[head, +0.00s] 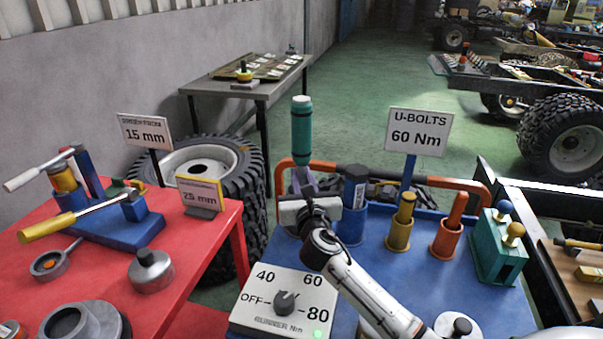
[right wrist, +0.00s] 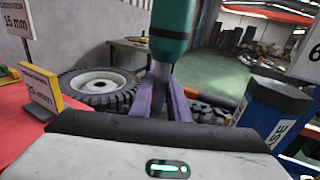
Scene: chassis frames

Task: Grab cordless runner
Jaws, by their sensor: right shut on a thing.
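A teal cylindrical tool with dark bands, which looks like the cordless runner (head: 302,130), stands upright above the back edge of the blue cart top. My right gripper (head: 303,178) is shut on its lower end. In the right wrist view the purple fingers (right wrist: 163,92) close around the narrow part below the teal body (right wrist: 173,28); its top is cut off there. My left gripper is not in view.
The blue cart top (head: 375,265) carries a dial box (head: 282,300), a blue canister (head: 353,215), yellow (head: 401,225) and orange (head: 449,232) holders, and a teal block (head: 497,250). A U-bolts sign (head: 418,132) rises behind. A red table (head: 195,245) stands left.

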